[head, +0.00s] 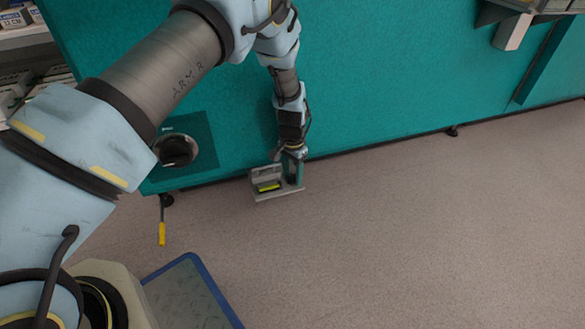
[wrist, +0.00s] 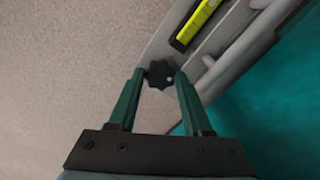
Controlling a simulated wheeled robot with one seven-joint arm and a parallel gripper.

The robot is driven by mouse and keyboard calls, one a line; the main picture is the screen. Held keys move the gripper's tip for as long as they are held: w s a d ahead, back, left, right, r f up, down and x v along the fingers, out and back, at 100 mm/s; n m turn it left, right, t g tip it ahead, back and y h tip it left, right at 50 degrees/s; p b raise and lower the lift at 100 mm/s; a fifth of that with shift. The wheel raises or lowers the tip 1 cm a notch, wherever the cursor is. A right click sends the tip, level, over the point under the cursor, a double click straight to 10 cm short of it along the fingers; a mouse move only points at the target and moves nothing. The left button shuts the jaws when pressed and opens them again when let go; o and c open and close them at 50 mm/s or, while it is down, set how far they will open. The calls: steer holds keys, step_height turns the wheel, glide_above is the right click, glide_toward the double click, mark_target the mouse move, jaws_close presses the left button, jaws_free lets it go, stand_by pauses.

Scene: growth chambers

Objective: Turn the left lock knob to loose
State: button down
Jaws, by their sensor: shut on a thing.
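A dark, lobed lock knob (wrist: 160,74) sits at the edge of a grey fixture (wrist: 228,62) in the wrist view. My gripper (wrist: 161,80) has its two green fingers on either side of the knob and is shut on it. A bright yellow bar (wrist: 197,22) lies in a slot of the fixture. In the head view, the fixture (head: 281,195) stands out low at the front of a teal cabinet, with my gripper (head: 293,170) at its right part. The knob is too small to make out there. I see only one knob, and its setting cannot be read.
The teal cabinet front (head: 390,80) runs behind my arm. A round black dial (head: 177,150) is on it, left of the fixture. A yellow-ended rod (head: 162,232) hangs at its lower left. A pale box-like part (head: 512,31) juts out at top right. The floor (head: 430,230) is clear.

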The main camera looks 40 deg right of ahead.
mark_target(293, 178)
steer(key=shift+n+p, duration=0.6)
steer(key=shift+n, duration=0.4)
steer(key=shift+c, duration=1.6)
jaws_free()
step_height(293, 178, up, 11)
steer(key=p, duration=0.4)
steer(key=shift+f, duration=0.1)
